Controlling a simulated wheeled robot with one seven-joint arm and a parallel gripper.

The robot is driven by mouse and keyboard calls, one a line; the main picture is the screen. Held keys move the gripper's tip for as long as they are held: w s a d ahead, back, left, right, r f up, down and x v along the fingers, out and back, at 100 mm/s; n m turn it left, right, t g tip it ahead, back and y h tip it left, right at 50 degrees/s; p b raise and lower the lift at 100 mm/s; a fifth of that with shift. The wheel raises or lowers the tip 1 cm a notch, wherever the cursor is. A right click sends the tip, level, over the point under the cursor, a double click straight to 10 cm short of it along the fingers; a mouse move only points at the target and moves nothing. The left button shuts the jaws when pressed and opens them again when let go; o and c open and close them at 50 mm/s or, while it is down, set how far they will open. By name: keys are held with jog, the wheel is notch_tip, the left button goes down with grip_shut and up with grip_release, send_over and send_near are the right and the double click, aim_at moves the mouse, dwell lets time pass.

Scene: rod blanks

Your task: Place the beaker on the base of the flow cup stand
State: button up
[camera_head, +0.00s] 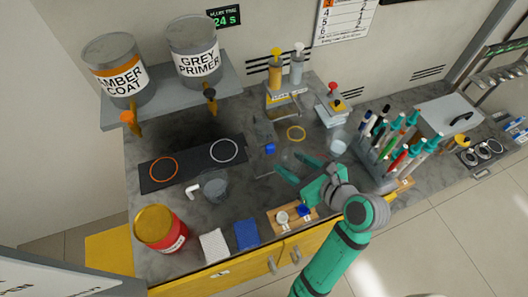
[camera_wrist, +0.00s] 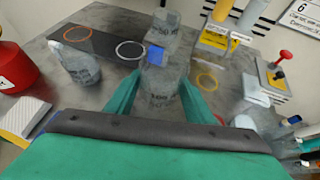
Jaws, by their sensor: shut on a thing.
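The clear beaker (camera_wrist: 160,88), with dark graduation marks, stands upright between my fingers in the wrist view. My gripper (camera_wrist: 160,105) is shut on it. In the head view my gripper (camera_head: 287,168) is over the middle of the counter, and the see-through beaker is hard to make out there. The flow cup stand appears to be the grey, see-through structure with a blue part (camera_head: 270,148), just behind and left of my gripper.
A yellow ring (camera_head: 296,133) marks the counter behind. Another clear vessel (camera_head: 340,142) and a pen rack (camera_head: 395,150) are right. A red tin (camera_head: 160,230) is front left.

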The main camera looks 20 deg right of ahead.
send_near(265, 159)
jog(key=w, duration=0.2)
jog(key=w+a, duration=0.1)
jog(key=w, duration=0.1)
jog(key=shift+f, duration=0.1)
jog(key=shift+w+a, duration=0.25)
jog(key=shift+w, duration=0.4)
jog(key=w, duration=0.1)
jog(key=w+a, duration=0.1)
jog(key=w, duration=0.1)
jog(key=shift+w+f, duration=0.1)
jog(key=shift+w, duration=0.1)
jog(key=shift+s+f, duration=0.15)
jog(key=shift+f, duration=0.35)
jog(key=shift+f, duration=0.1)
jog(key=o, duration=1.1)
